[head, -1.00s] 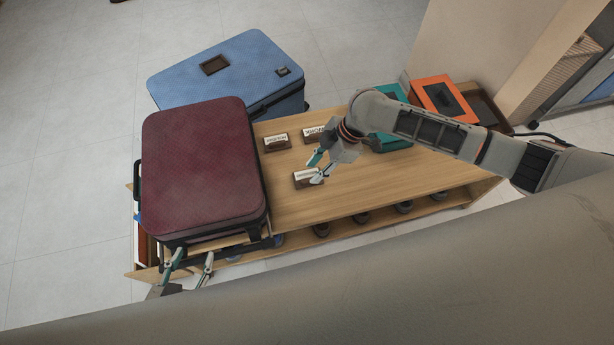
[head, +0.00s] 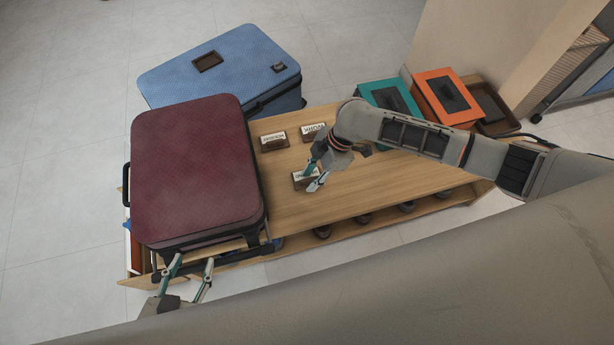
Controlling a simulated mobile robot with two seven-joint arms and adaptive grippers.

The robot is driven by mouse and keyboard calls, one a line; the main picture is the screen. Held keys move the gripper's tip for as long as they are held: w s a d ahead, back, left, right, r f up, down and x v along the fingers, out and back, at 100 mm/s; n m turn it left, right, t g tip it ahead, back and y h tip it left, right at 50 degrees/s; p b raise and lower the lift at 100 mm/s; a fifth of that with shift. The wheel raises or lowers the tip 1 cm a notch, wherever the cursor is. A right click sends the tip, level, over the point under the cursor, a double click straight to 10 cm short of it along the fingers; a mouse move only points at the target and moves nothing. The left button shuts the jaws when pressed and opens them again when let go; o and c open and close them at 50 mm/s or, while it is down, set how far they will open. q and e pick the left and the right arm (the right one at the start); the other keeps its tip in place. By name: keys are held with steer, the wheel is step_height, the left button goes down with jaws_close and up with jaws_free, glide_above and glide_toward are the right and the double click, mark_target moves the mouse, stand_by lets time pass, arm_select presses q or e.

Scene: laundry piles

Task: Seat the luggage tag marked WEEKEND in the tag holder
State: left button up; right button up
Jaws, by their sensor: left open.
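Three pale tags with dark lettering stand in brown blocks on the wooden table: a left tag (head: 273,137), a back tag (head: 314,128) and a front tag (head: 303,174). The lettering is small and turned, so I cannot tell which one reads WEEKEND. My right gripper (head: 313,179) is at the front tag, fingers apart and partly covering it; I cannot tell whether it grips. My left gripper (head: 188,273) is open and empty at the near edge of the maroon suitcase (head: 195,165). I cannot make out a tag holder for certain.
A blue suitcase (head: 235,85) with a dark framed rectangle (head: 208,62) stands behind. A teal box (head: 375,92), an orange box (head: 435,80) and a brown tray (head: 500,125) are at the back right. The table's (head: 345,195) front middle is clear.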

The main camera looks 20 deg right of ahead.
steer(key=shift+r, duration=0.1)
steer(key=shift+c, duration=0.3)
jaws_close()
steer(key=shift+r, duration=0.1)
